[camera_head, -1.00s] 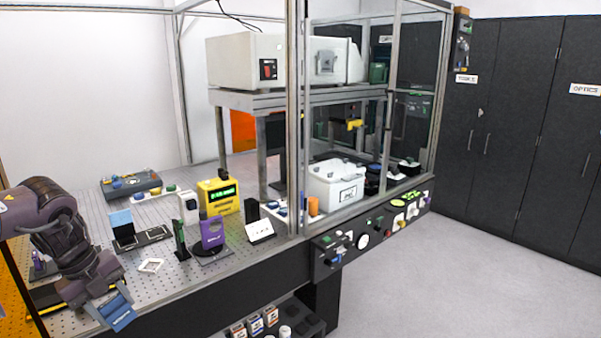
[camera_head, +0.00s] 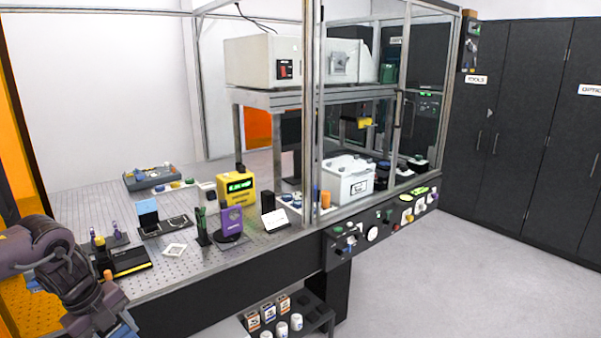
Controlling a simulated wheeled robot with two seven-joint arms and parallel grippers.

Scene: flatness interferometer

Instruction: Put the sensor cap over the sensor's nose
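A purple unit (camera_head: 230,221) stands upright on a round black base on the perforated bench; it may be the sensor, but its nose is too small to make out. A yellow box with a green display (camera_head: 239,190) stands behind it. I cannot pick out the sensor cap for certain; a small orange piece (camera_head: 108,274) shows beside my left arm. My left arm comes in at the lower left, with a blue part (camera_head: 122,331) at its end cut by the bottom edge. Its fingertips are not clear. My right gripper is not in view.
A black tray with yellow trim (camera_head: 128,261), a blue-screened device (camera_head: 148,217) and a white square frame (camera_head: 174,250) lie on the left bench. A framed enclosure with a white bin (camera_head: 352,186) stands right. A low shelf (camera_head: 318,319) holds boxes and bottles. Floor at right is clear.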

